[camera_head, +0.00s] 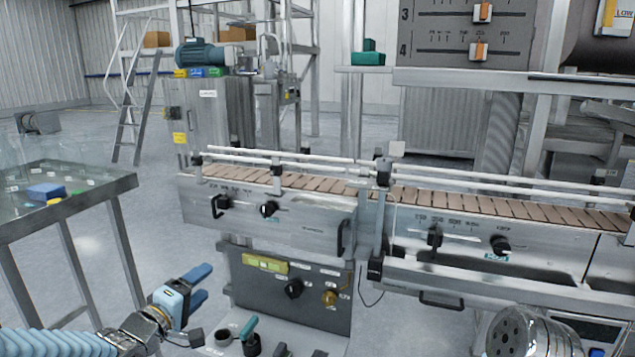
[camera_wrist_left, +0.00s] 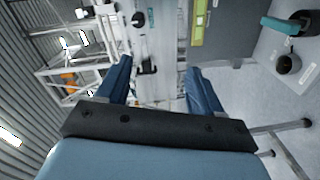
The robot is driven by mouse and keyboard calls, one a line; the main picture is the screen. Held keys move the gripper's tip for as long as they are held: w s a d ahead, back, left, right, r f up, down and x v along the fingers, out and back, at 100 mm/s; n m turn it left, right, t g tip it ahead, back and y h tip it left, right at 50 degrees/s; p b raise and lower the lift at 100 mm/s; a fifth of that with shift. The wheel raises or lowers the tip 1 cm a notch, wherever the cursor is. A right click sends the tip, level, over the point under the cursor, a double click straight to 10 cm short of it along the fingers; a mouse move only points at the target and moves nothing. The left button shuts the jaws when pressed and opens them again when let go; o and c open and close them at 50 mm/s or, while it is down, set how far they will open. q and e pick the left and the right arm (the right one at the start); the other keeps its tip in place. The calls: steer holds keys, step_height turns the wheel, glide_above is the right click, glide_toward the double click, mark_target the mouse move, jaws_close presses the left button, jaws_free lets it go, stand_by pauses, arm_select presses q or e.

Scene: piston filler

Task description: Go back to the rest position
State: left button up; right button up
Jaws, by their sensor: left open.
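My left gripper (camera_head: 198,285) is at the lower left in the head view, its blue fingers apart and nothing between them. It hangs in free air between the steel table and the control panel (camera_head: 290,290). In the left wrist view the open gripper (camera_wrist_left: 158,85) has two blue fingers, with the conveyor front and a knob behind the gap. In the head view, a round metal part with holes (camera_head: 515,335) shows at the bottom right; I cannot tell what it is. My right gripper is not seen.
A steel table (camera_head: 80,195) with a blue block (camera_head: 46,192) stands at the left. The conveyor (camera_head: 270,205) with knobs and handles runs across the middle. A teal-handled lever (camera_head: 249,328) stands at the bottom, right of my left gripper. Open floor lies between table and conveyor.

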arm_select(q)
steer(key=s+d+f+m+g, duration=0.1)
steer(key=s+d+f+g, duration=0.2)
steer(key=f, duration=0.6)
steer(key=s+d+f+m+g, duration=0.2)
steer(key=d+f, duration=0.1)
steer(key=f, duration=0.6)
steer(key=s+d+f+m+g, duration=0.1)
steer(key=s+d+f+g, duration=0.2)
steer(key=f, duration=0.7)
steer(key=s+d+f+m+g, duration=0.2)
steer(key=s+f+g, duration=0.1)
steer(key=s+f, duration=0.4)
steer(key=s+d+f+m+g+y, duration=0.1)
steer(key=s+d+f+m+g, duration=0.1)
steer(key=s+f, duration=0.4)
steer(key=s+m+g, duration=0.1)
steer(key=s+g, duration=0.1)
steer(key=s, duration=0.3)
steer(key=shift+s+d+f+m+g, duration=0.3)
steer(key=shift+s+d+f, duration=0.05)
steer(key=shift+d+f, duration=0.05)
